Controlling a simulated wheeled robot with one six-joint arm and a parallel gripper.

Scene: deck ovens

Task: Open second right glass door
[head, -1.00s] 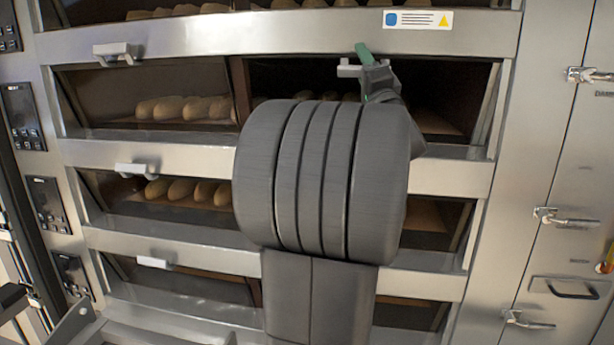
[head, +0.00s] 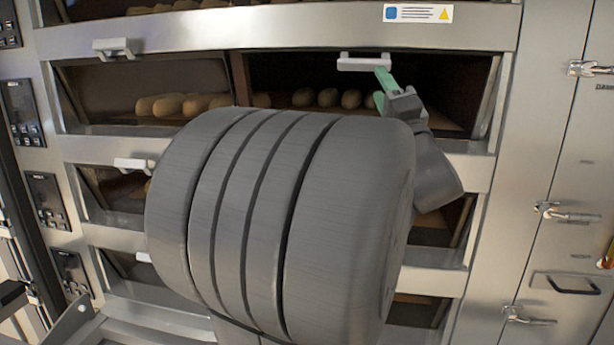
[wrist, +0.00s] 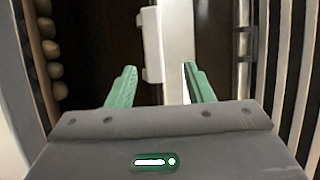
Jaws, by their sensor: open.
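The second right glass door is in the second visible row of the head view, and its pale bar handle (head: 363,62) sits just below the steel rail. The glass is hard to make out; the compartment behind looks dark and open, with loaves (head: 330,97) clearly seen inside. My gripper (head: 382,76) is open, its green fingers close to the handle's right end. In the wrist view the handle (wrist: 152,45) appears between the two green fingertips (wrist: 160,70), and seems to be beyond them. I cannot tell whether they touch. My arm hides the lower middle of the oven.
The left door handle (head: 117,47) of the same row lies on its rail. Another handle (head: 134,164) is on the row below. A control panel (head: 22,114) is at far left. A steel cabinet with latches (head: 567,212) stands at right.

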